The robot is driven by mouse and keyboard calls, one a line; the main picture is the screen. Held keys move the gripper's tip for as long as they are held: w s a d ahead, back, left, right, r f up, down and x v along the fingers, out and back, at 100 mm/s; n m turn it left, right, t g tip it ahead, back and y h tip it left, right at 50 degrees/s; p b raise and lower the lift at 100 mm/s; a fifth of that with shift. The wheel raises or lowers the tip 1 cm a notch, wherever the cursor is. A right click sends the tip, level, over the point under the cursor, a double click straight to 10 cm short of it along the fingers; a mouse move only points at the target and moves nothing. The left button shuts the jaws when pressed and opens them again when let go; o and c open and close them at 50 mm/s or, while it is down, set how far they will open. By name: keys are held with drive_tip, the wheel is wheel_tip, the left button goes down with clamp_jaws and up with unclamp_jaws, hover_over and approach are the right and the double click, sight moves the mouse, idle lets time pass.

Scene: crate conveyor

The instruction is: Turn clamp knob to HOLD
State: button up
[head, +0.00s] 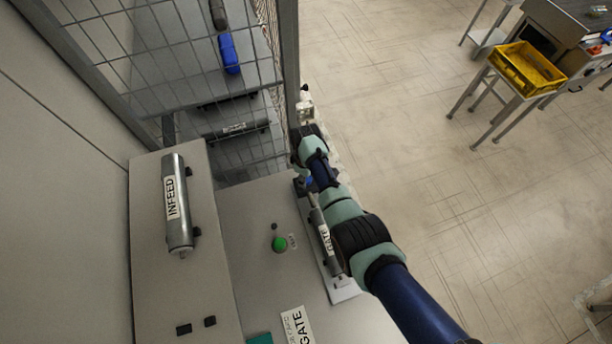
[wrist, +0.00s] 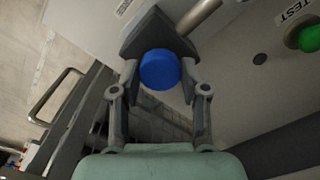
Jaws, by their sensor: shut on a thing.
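A round blue knob (wrist: 160,69) sits at a dark clamp block (wrist: 152,32) in the wrist view. My gripper (wrist: 158,77) is shut on the blue knob, with one finger on each side of it. In the head view my arm hides most of the gripper, and a little blue (head: 309,182) shows beside the gate cylinder (head: 325,236). A metal rod (wrist: 199,15) runs from the block. I cannot read any HOLD mark or tell which way the knob is turned.
A green button (head: 279,244) stands on the grey panel, and its TEST label (wrist: 295,10) shows in the wrist view. The INFEED cylinder (head: 177,205) is at the left. A mesh fence (head: 287,60) stands behind.

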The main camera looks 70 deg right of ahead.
drive_tip(key=o, duration=1.1)
drive_tip(key=shift+o, duration=0.2)
wheel_tip(320, 180, up, 12)
